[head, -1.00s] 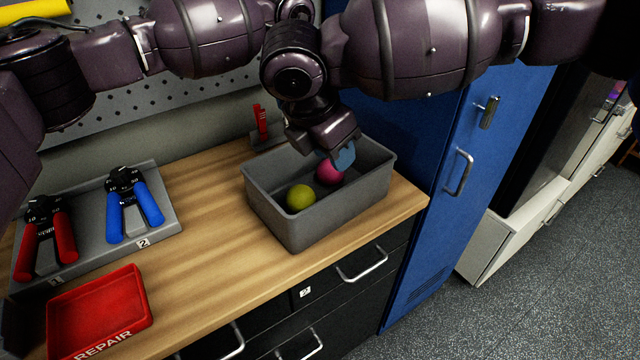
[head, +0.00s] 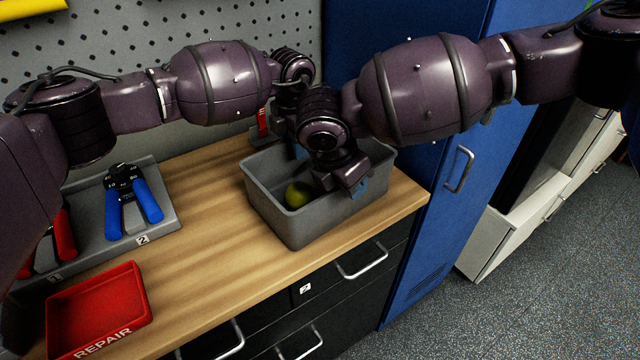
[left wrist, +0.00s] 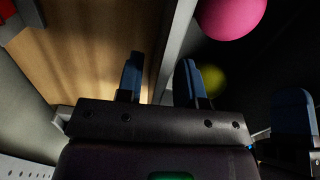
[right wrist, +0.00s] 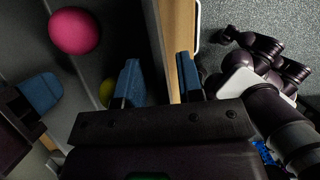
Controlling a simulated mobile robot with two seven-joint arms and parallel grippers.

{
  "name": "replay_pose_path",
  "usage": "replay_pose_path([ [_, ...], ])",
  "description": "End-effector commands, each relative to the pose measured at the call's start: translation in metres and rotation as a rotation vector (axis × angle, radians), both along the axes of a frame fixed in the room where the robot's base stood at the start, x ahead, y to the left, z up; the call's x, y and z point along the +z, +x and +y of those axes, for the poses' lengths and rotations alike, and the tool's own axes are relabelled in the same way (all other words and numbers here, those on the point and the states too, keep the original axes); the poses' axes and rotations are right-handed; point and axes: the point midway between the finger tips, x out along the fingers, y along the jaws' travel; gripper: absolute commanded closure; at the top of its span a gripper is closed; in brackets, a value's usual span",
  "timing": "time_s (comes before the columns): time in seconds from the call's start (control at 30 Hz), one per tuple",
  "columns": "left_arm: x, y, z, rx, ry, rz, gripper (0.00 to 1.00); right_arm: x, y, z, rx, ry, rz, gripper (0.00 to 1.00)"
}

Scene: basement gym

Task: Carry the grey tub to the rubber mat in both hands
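The grey tub (head: 300,229) stands upright on the wooden bench. It holds a yellow-green ball (head: 298,195) and a pink ball (left wrist: 231,14); the pink one is hidden in the head view. My left gripper (head: 299,151) is at the far wall, mostly behind my right arm. In the left wrist view its fingers are apart, with one outside the wall and one inside. My right gripper (head: 357,187) is at the near wall. In the right wrist view its fingers (right wrist: 160,82) are apart on either side of that wall. No rubber mat is visible.
A red REPAIR tray (head: 98,309) and a grey tool tray (head: 165,222) with red and blue-handled tools lie on the left of the bench. A red item (head: 263,122) stands behind the tub.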

Motion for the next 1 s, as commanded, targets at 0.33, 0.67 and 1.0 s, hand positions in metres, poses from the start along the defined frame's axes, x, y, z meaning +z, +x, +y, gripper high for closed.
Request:
replay_pose_path([
  [0.33, -0.004, 0.0, -0.0003, 0.0, -0.001, -0.001, 0.66, -0.0037, 0.0009, -0.001, 0.0, 0.001, 0.0, 0.66],
  [0.67, -0.0039, -0.0001, -0.0002, 0.0, 0.0, 0.0, 1.0, -0.0036, 0.0009, -0.0009, 0.0, 0.001, -0.001, 1.0],
  [1.0, -0.003, 0.0003, -0.0002, 0.0, -0.001, -0.002, 1.0, -0.0028, 0.001, -0.0008, 0.001, 0.001, -0.001, 1.0],
])
